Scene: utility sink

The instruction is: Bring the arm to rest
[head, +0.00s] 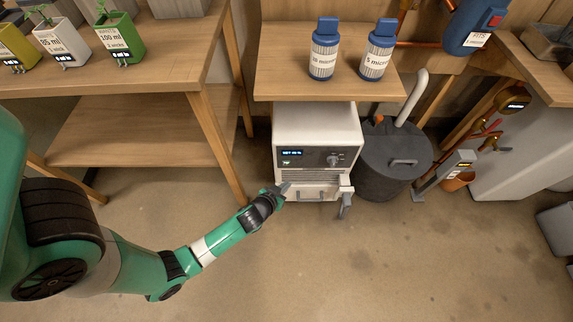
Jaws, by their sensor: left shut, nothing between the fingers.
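My left arm is green and reaches in from the left over the floor. My left gripper (283,188) is shut and empty, just in front of the lower left front of a white boxy machine (317,133). I cannot tell whether it touches the machine. The machine has a small lit display, a knob and a grey handle (346,196) at its lower right front. My right gripper is not in view.
A wooden table (150,87) with labelled plant pots stands at the left. A wooden shelf (283,88) above the machine carries two blue-capped bottles. A dark lidded bin (393,175) stands right of the machine. The floor (400,270) in front is clear.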

